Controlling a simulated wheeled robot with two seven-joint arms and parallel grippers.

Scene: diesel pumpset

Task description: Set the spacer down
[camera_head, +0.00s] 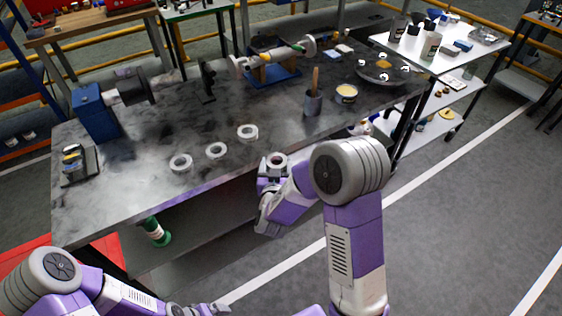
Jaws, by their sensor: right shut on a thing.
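My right gripper (273,168) is shut on a pale ring-shaped spacer (278,159), at the front edge of the grey workbench (110,205). The ring's hole faces up; I cannot tell whether it touches the bench. Three similar white rings lie flat on the bench in a slanting row: one at the left (181,163), one in the middle (216,150) and one at the right (247,132). My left gripper (212,308) is low at the bottom edge, away from the bench; its jaws are too small to read.
A blue block with a dark shaft (93,112) stands at the bench's left. A cup with a brush (313,102), a yellow-topped tin (346,94) and a round tray (372,77) stand to the right. The bench around the row of rings is clear.

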